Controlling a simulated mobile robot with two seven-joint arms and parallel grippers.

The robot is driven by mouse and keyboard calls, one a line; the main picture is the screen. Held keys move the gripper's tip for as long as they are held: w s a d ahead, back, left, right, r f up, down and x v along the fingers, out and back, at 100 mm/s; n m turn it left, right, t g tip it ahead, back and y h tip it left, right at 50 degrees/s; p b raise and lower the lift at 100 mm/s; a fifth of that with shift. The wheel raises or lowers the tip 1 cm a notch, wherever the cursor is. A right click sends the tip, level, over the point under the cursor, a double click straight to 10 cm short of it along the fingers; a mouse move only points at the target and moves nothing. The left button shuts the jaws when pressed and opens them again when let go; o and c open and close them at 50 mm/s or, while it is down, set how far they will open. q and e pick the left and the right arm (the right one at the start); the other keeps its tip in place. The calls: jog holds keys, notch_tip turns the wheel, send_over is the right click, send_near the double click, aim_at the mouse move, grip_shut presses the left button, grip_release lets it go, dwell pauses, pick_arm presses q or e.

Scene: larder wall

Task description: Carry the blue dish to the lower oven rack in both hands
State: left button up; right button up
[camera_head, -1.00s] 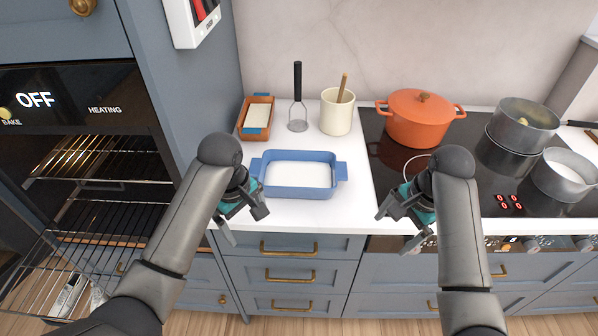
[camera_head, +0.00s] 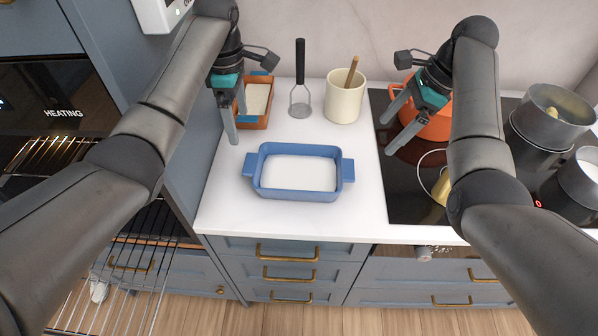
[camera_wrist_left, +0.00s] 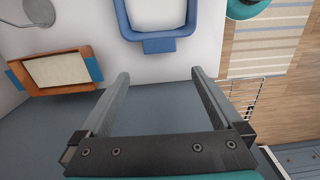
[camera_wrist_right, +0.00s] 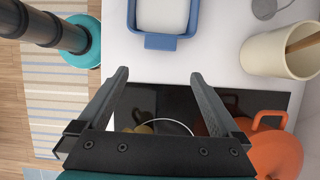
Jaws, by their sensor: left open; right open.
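The blue dish (camera_head: 298,194), rectangular with a white inside and a handle at each end, sits on the white counter. My left gripper (camera_head: 228,127) is open and empty, above the counter's left edge, up and left of the dish. My right gripper (camera_head: 389,136) is open and empty, over the cooktop's left part, up and right of it. One dish handle shows ahead of the fingers in the left wrist view (camera_wrist_left: 158,46) and one in the right wrist view (camera_wrist_right: 160,42). The lower oven rack (camera_head: 118,285) is extended at the lower left, partly hidden by my left arm.
A terracotta dish (camera_head: 253,122), a masher (camera_head: 300,100) and a cream utensil crock (camera_head: 344,98) stand behind the dish. An orange pot (camera_head: 437,128) and steel pans (camera_head: 552,112) occupy the black cooktop (camera_head: 405,195). The counter around the blue dish is clear.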

aim_at(247, 162)
pick_arm(q)
notch_tip(247, 162, down, 15)
pick_arm(e)
jog(key=x, duration=1.5)
jog(key=shift+d, duration=0.1)
pick_arm(q)
grip_shut()
pick_arm(e)
grip_shut()
jog(key=shift+w, duration=0.1)
